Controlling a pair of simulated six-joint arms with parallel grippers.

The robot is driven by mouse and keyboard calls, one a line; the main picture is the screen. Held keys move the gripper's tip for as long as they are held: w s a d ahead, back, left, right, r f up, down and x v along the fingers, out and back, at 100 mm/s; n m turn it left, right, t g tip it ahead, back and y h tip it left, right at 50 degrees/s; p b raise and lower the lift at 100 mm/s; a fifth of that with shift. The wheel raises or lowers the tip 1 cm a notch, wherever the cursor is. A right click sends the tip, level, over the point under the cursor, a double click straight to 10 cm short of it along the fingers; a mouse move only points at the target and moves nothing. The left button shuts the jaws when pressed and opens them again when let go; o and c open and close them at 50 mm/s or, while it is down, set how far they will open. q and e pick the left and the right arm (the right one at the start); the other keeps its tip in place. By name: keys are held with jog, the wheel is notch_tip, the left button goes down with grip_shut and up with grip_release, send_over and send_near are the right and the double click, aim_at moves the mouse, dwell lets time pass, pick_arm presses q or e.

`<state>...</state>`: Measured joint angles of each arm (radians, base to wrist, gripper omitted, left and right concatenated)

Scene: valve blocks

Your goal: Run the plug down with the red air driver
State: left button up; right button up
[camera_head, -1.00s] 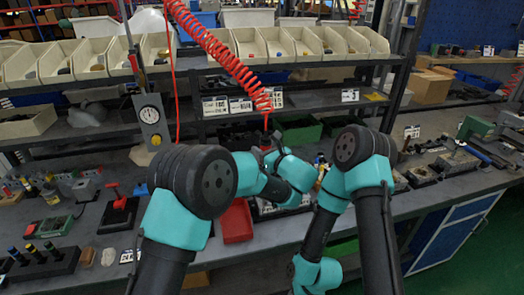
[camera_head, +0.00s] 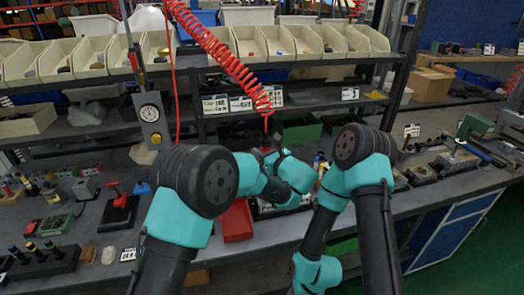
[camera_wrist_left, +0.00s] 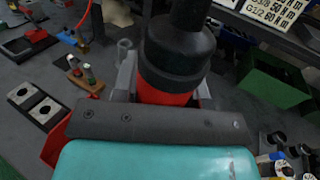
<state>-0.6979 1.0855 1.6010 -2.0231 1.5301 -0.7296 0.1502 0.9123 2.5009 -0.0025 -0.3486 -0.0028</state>
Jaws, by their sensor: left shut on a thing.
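The red air driver (camera_wrist_left: 165,95) fills the upper middle of the left wrist view, with a black upper body and a red lower part. My left gripper (camera_wrist_left: 166,88) is shut around its red part, one grey finger on each side. In the head view my left wrist (camera_head: 288,172) is over the bench, below the end of the red coiled hose (camera_head: 240,72). The driver's lower end, the plug and the valve block under it are hidden. My right arm (camera_head: 352,190) reaches down in front of the bench, and its gripper does not show.
A red bin (camera_head: 236,220) stands at the bench's front, left of my left wrist. A green bin (camera_wrist_left: 270,82) is right of the driver. A black block with colored-top pieces (camera_head: 45,260) is at lower left. Shelves with beige bins (camera_head: 95,58) stand behind.

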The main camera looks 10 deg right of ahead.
aim_at(267, 139)
pick_arm(q)
jog(key=shift+f, duration=0.95)
dwell(3.2)
jog(key=shift+r, duration=0.15)
jog(key=shift+r, duration=0.65)
jog(key=shift+r, duration=3.2)
jog(key=shift+a, duration=0.1)
